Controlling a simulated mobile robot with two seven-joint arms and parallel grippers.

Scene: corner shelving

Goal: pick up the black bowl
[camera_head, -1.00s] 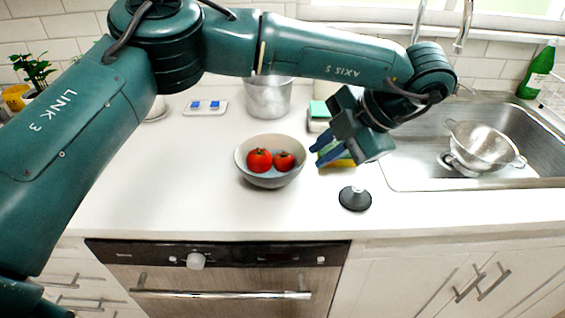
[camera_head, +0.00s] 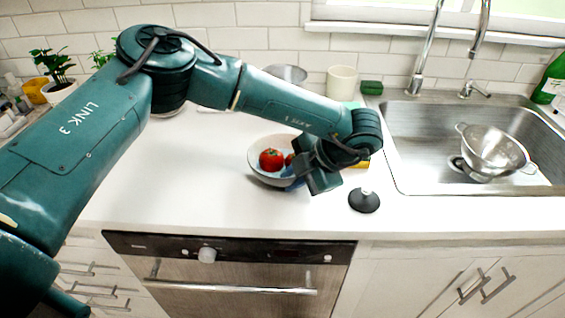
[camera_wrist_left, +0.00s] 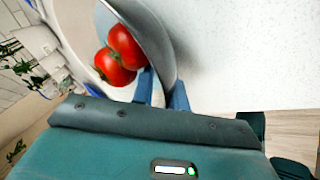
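The bowl (camera_head: 269,181) stands on the white counter; it looks grey with a pale inside and holds two red tomatoes (camera_head: 270,160). My left gripper (camera_head: 291,182) is at the bowl's right side, its blue fingers pointing toward it. In the left wrist view, the bowl's grey wall (camera_wrist_left: 150,32) runs down to the two blue fingers (camera_wrist_left: 163,84). The fingers are apart, one on the inner side of the wall and the other on the outer side; no firm contact shows. My right gripper is out of view.
A black disc with a small knob (camera_head: 364,201) lies right of the gripper. A metal sink (camera_head: 420,150) with a colander (camera_head: 494,148) is at the right. A metal pot (camera_head: 287,74) and cream canister (camera_head: 341,82) stand behind my arm.

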